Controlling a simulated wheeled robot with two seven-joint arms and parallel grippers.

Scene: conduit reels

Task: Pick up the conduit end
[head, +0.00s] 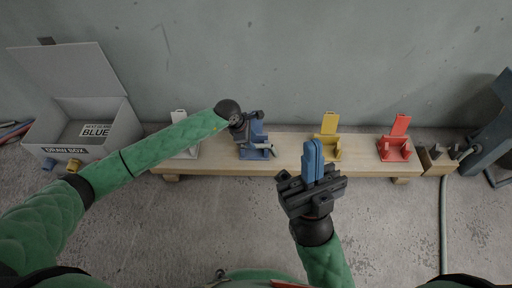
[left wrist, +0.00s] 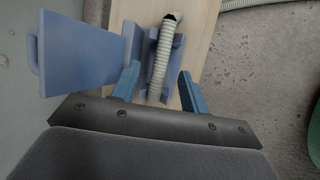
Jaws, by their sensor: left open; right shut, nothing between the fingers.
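The conduit end (left wrist: 161,62) is a pale ribbed tube with a dark open mouth. In the left wrist view it lies in a blue holder (left wrist: 85,55) on the wooden bench. My left gripper (left wrist: 158,76) is open, with one blue finger on each side of the conduit, apart from it as far as I can see. In the head view my left gripper (head: 249,125) is over the blue holder (head: 254,154) and hides much of it and of the conduit. My right gripper (head: 313,160) is shut and empty, pointing up in front of the bench.
On the bench (head: 290,155) stand a white holder (head: 187,150), a yellow holder (head: 329,146) and a red holder (head: 396,148). An open grey draw box (head: 75,152) with a card reading BLUE is at the left. A pale hose (head: 443,220) runs over the floor at right.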

